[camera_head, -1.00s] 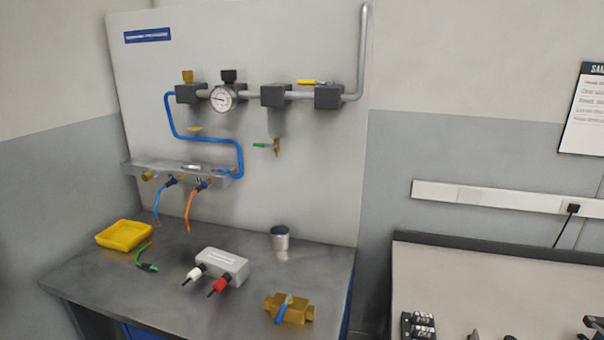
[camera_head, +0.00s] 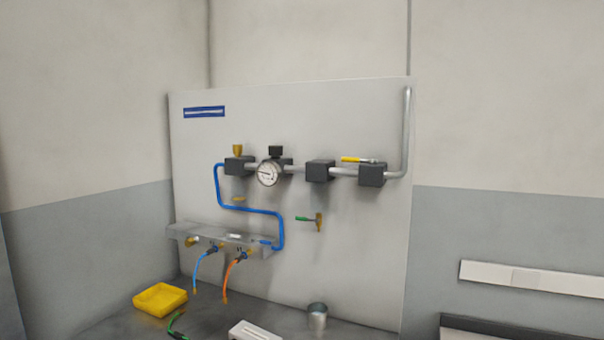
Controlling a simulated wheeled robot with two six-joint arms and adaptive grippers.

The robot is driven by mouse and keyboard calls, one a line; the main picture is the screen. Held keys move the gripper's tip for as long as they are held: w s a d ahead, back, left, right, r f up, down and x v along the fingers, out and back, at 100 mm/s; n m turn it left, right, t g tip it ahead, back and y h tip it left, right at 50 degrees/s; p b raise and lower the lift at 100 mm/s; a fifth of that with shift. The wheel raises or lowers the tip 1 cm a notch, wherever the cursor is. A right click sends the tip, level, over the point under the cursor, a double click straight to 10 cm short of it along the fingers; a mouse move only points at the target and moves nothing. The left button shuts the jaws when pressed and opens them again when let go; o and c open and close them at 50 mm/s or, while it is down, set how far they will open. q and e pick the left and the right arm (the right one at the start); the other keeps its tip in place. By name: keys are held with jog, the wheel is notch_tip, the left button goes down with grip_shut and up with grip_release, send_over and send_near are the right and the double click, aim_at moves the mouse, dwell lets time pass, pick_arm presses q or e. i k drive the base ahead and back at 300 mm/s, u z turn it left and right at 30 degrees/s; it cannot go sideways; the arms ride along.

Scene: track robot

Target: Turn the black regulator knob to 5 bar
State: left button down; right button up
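The black regulator knob (camera_head: 276,151) sits on top of a dark block on the pipe line of the grey wall panel. The round white pressure gauge (camera_head: 269,173) is just below it, on the front of the block. Its needle and scale are too small to read for a value. Neither of my grippers is in the head view. Nothing touches the knob.
A brass knob (camera_head: 238,149) stands left of the regulator, and a yellow lever (camera_head: 356,160) lies right of it. A blue hose (camera_head: 219,190) runs down to a metal manifold (camera_head: 218,237). A yellow tray (camera_head: 160,299) and a metal cup (camera_head: 318,317) stand on the bench.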

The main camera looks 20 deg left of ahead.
aim_at(276, 151)
jog(key=u, duration=1.3)
jog(key=k, duration=0.6)
jog(key=z, duration=0.35)
jog(key=i, duration=0.5)
